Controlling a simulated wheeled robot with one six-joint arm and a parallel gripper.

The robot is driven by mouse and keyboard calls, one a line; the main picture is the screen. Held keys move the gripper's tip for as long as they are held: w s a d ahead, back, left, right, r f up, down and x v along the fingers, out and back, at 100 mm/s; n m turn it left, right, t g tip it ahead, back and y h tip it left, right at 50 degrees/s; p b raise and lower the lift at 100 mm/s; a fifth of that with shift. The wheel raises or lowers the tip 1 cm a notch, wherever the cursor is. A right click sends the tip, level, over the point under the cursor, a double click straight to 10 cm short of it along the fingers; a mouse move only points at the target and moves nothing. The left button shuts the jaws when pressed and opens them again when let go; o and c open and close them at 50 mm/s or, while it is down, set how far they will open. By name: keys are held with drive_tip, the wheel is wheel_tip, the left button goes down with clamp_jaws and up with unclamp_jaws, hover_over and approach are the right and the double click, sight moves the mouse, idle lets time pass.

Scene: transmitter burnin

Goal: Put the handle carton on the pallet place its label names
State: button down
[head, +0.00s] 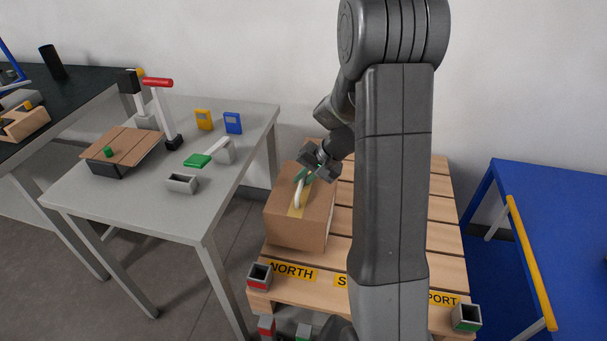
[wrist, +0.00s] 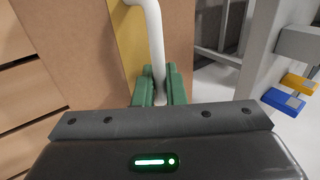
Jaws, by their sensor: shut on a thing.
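The handle carton (head: 285,228) is a brown box with yellow tape and a white arched handle (head: 298,192) on top. My gripper (head: 304,175) is shut on that handle. In the wrist view its green fingertips (wrist: 157,88) close around the white handle (wrist: 154,40), with the carton (wrist: 75,50) behind. The carton is over the left part of the wooden pallet (head: 342,245), behind the yellow NORTH label (head: 293,272). I cannot tell whether it touches the slats. Two other pallet labels are partly hidden by my arm, showing "S" and "PORT" (head: 442,299). No destination label on the carton is readable.
A grey table (head: 165,222) with a brown-topped box (head: 125,150), a red-topped tool (head: 158,83) and small blocks stands left. A blue table (head: 560,230) with a yellow rail stands right. Red (head: 259,276) and green (head: 466,317) marked sockets sit at the pallet's front corners.

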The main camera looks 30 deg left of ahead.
sight(304, 189)
drive_tip(key=shift+f, duration=1.45)
drive_tip(key=shift+f+b, duration=0.1)
drive_tip(key=shift+b, duration=0.2)
drive_tip(key=c, duration=1.5)
unclamp_jaws()
drive_tip(key=p+v, duration=0.1)
drive_tip(key=v, duration=1.1)
